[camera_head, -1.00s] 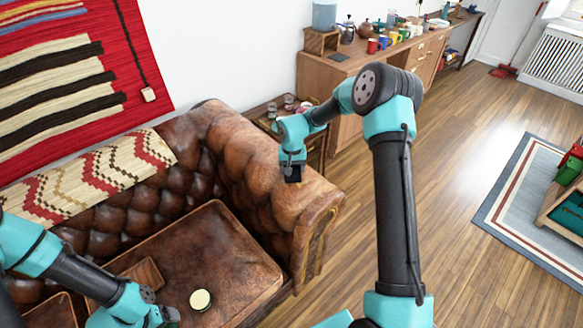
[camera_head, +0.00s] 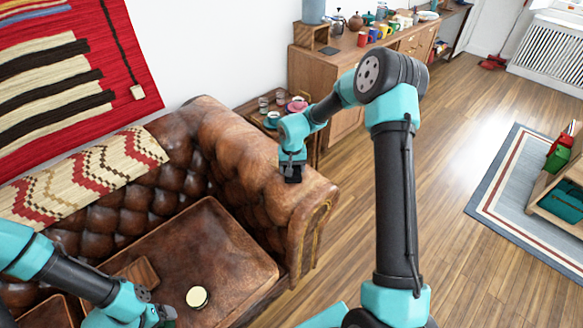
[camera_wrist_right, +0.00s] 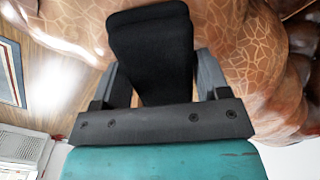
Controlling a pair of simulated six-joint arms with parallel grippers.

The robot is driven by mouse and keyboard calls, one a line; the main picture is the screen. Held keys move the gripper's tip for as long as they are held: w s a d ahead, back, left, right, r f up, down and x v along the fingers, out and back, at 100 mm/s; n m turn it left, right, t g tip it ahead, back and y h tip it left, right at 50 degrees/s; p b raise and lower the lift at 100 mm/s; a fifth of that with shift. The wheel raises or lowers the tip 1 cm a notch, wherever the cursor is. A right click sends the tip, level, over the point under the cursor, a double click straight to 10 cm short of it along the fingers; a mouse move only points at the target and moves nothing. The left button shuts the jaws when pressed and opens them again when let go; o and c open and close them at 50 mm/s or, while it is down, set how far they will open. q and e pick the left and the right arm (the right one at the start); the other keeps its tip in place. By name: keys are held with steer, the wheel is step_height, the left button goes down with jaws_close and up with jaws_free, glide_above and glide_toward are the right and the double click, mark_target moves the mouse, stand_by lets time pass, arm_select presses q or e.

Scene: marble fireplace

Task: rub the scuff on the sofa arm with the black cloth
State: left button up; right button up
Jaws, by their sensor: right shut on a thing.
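The brown leather sofa has a tufted, rolled arm (camera_head: 253,150) on its right side. My right gripper (camera_head: 291,177) is over the top of that arm, near its front end. In the right wrist view it is shut on the black cloth (camera_wrist_right: 152,45), which looks folded and lies against or just above the cracked brown leather (camera_wrist_right: 265,62). Whether the cloth presses on the leather is hard to tell. I cannot make out the scuff; the cloth and gripper may hide it. My left gripper (camera_head: 168,318) is at the bottom edge by the seat, its fingers unclear.
A round cream-lidded tin (camera_head: 197,297) and a wooden block (camera_head: 140,272) lie on the seat cushion (camera_head: 225,250). A patterned throw (camera_head: 85,180) covers the backrest. A side table with cups (camera_head: 272,118) stands behind the arm. Open wooden floor (camera_head: 470,150) lies to the right.

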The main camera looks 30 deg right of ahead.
mark_target(300, 172)
steer(key=shift+s+d+f, duration=0.1)
steer(key=shift+s+d, duration=0.2)
steer(key=shift+s, duration=0.65)
steer(key=shift+s+d+f, duration=0.1)
steer(key=shift+s+d, duration=0.15)
steer(key=shift+s, duration=0.65)
steer(key=shift+r, duration=0.1)
steer(key=shift+r, duration=2.95)
steer(key=shift+w, duration=0.1)
steer(key=shift+r, duration=1.5)
steer(key=shift+m, duration=0.3)
